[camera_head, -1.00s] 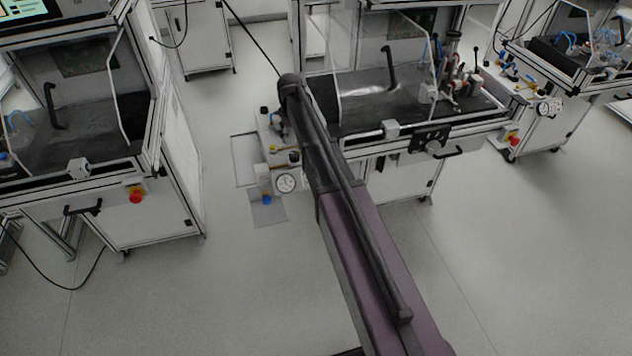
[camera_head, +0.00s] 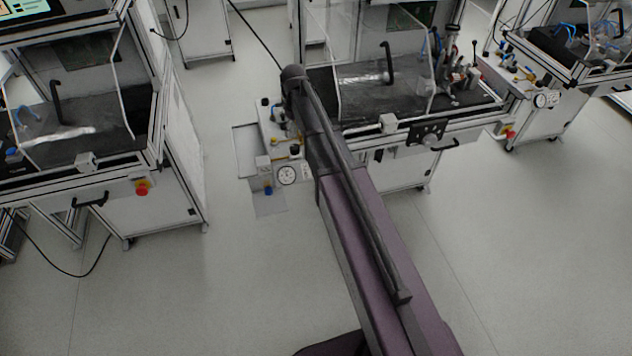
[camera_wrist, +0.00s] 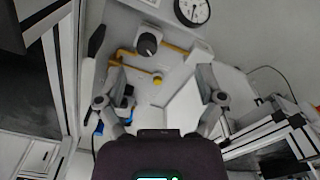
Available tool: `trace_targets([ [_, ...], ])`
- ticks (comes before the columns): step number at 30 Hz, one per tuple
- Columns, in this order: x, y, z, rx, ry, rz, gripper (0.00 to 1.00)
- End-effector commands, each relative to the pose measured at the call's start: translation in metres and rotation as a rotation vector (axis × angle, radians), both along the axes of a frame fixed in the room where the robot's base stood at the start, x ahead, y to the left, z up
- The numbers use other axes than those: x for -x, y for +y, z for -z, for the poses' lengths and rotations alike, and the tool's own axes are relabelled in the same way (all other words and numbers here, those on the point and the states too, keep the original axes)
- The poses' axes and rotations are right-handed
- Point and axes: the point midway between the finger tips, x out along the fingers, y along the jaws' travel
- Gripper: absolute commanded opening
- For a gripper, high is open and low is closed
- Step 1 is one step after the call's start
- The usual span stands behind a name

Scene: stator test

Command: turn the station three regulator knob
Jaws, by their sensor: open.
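In the wrist view a black round knob (camera_wrist: 148,43) stands on a light panel (camera_wrist: 146,98), beside a yellow pipe and below a white dial gauge (camera_wrist: 192,10). I take it for the regulator knob; no station number is readable. My gripper (camera_wrist: 160,80) is open and empty, its two fingers apart on either side of the panel's middle. The knob lies beyond the fingertips, slightly left of centre, and I see no contact. In the head view the gauge (camera_head: 287,175) shows beside my arm; I cannot make out the knob or gripper clearly there.
Framed workstations stand at left (camera_head: 160,185), centre (camera_head: 405,170) and right (camera_head: 545,125) in the head view. A red stop button (camera_head: 142,187) is on the left one. Floor in front is clear.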

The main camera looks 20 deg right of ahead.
Motion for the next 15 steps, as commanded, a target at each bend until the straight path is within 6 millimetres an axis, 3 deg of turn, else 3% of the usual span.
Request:
trace_targets([
  [1, 0.011, 0.0, 0.001, 0.0, 0.0, 0.013, 0.87],
  [15, 0.077, 0.0, 0.003, 0.0, 0.0, 0.15, 0.87],
])
